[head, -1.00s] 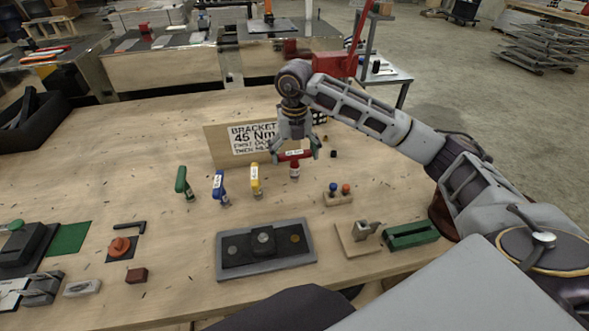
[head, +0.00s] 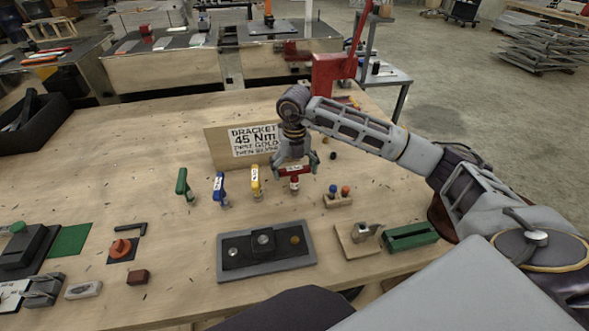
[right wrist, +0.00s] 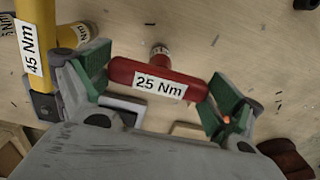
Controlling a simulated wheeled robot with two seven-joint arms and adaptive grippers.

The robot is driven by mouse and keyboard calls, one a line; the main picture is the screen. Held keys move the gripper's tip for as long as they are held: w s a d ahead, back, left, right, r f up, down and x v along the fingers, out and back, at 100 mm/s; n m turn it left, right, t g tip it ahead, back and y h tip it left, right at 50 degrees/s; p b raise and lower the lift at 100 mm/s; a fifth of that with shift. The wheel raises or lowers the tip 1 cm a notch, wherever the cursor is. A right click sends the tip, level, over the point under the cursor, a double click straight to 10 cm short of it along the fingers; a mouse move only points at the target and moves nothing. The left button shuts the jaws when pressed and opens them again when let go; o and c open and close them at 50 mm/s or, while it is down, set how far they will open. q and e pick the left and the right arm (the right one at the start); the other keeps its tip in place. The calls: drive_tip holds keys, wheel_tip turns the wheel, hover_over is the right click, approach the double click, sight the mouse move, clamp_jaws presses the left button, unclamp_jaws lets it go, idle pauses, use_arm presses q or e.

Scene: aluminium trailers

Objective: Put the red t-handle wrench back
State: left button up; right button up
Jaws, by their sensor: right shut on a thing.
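The red t-handle wrench (head: 294,171) is at the right end of a row with the yellow (head: 255,180), blue (head: 219,187) and green (head: 184,184) t-handle wrenches. My right gripper (head: 296,167) is shut on its red handle from above. In the right wrist view, the handle (right wrist: 158,82), labelled 25 Nm, lies across between the green finger pads. Its red and white collar (right wrist: 160,52) shows beyond the handle. Its lower end is hidden, so I cannot tell whether it touches the table. My left gripper is out of view.
A grey tray (head: 312,248) with a dark plate is in front. A small block with blue and orange knobs (head: 338,199) is to the right. The yellow wrench is close to my gripper.

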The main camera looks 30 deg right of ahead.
drive_tip(key=shift+f, duration=0.15)
drive_tip(key=o, duration=1.1)
drive_tip(key=shift+f, duration=0.1)
wheel_tip(320, 180, up, 12)
drive_tip(key=shift+r+b, duration=0.2)
drive_tip(key=shift+b, duration=0.2)
idle(0.5)
